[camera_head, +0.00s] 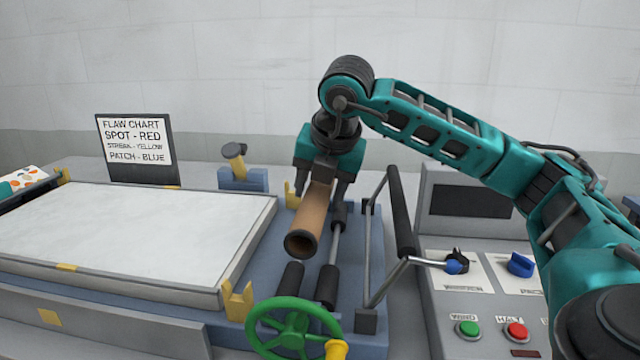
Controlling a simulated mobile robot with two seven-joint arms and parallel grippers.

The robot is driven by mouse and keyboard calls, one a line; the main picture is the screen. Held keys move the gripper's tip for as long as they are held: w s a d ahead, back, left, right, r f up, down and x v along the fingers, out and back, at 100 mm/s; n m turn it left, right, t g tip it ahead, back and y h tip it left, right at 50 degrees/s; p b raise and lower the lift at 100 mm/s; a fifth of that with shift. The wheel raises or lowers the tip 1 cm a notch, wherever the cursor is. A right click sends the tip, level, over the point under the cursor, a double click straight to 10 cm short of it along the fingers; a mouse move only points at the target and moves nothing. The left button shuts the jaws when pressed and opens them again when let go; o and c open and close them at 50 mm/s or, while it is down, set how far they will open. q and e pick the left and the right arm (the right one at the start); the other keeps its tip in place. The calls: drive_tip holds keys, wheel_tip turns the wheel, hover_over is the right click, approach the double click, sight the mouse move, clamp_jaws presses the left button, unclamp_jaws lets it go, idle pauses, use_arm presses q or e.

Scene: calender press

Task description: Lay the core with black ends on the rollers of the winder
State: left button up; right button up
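The brown cardboard core with a black near end (312,218) is between the fingers of my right gripper (322,188). The gripper points down from above and is shut on the core near its far part. The core's far end is hidden by the gripper. The core lies lengthwise over the blue winder (362,240), with its near end above and behind the black rollers (327,287). A gap seems to show under the near end, but I cannot tell whether the core touches a roller farther back. My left gripper is not in view.
A green handwheel (294,325) stands at the winder's front. A crank frame with a black bar (401,212) rises on its right. The control panel (490,285) is farther right. A wide white bed (130,225) lies left, with a flaw chart sign (137,142) behind it.

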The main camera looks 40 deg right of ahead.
drive_tip(key=shift+f+b, duration=0.3)
drive_tip(key=shift+f, duration=0.4)
wheel_tip(320, 180, down, 2)
drive_tip(key=shift+f+b, duration=0.25)
drive_tip(key=shift+b, duration=0.65)
drive_tip(key=shift+f+b, duration=1.2)
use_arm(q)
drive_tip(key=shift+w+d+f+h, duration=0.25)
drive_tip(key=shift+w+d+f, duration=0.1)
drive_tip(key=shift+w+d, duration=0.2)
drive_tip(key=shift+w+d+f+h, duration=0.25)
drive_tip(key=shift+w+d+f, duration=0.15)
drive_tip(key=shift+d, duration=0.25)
use_arm(e)
drive_tip(key=shift+f, duration=0.15)
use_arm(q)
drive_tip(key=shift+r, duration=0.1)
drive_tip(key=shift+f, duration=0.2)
use_arm(e)
drive_tip(key=shift+f, duration=0.1)
drive_tip(key=shift+f+b, duration=0.25)
drive_tip(key=shift+b, duration=0.2)
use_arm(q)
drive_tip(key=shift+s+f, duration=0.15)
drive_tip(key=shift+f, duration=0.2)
use_arm(e)
drive_tip(key=o, duration=1.2)
